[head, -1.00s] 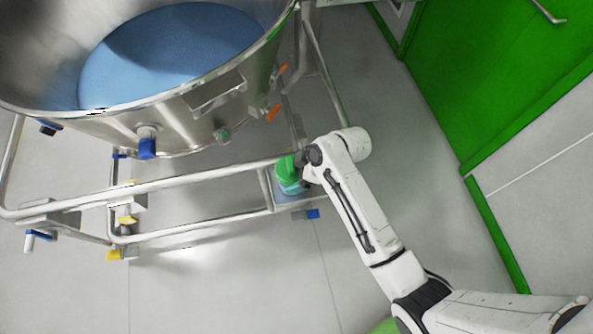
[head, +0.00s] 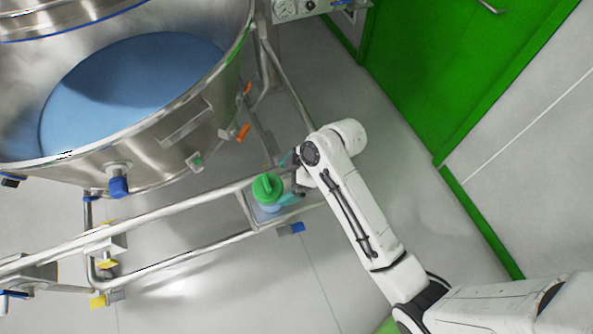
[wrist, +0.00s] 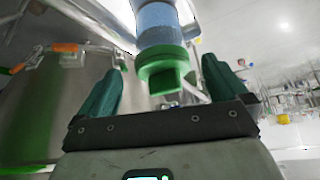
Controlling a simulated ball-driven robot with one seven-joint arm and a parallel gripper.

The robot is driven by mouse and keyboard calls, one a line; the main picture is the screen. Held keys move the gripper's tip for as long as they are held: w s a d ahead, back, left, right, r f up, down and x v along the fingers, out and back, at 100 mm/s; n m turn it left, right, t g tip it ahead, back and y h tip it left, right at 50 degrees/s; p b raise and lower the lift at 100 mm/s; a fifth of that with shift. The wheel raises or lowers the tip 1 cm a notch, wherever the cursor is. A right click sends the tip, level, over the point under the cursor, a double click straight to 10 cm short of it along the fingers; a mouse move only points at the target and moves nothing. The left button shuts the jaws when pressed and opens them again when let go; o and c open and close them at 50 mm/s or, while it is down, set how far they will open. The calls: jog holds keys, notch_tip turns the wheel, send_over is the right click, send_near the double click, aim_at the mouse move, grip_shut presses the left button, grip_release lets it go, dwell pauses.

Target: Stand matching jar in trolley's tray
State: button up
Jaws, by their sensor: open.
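The jar has a green lid (head: 267,186) and a blue body (head: 270,208). It stands upright in the trolley's small tray (head: 248,213), low on the tube frame. In the wrist view the jar (wrist: 157,20) shows beyond and between the fingers, its lid facing my gripper. My gripper (head: 285,179) is just right of the jar, its teal fingers spread. In the wrist view my gripper (wrist: 160,67) is open with a gap to each side of the lid. The jar's base is hidden in the head view.
A large steel bowl (head: 190,130) with blue contents (head: 120,85) sits above the trolley at upper left. Trolley rails (head: 175,210) run left of the jar. A green door (head: 450,70) stands at right. Bare grey floor (head: 400,150) lies right of the trolley.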

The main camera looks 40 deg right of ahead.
jog(key=v, duration=0.5)
jog(key=s+d+f+m+g+h, duration=0.1)
jog(key=s+m+h, duration=0.1)
jog(key=s+m, duration=0.3)
jog(key=s+d+f+m+g+h, duration=0.1)
jog(key=s+m, duration=0.4)
jog(key=s, duration=0.8)
jog(key=shift+s+d+f+m+g+h, duration=0.35)
jog(key=shift+d+g+h, duration=0.25)
jog(key=shift+h, duration=0.5)
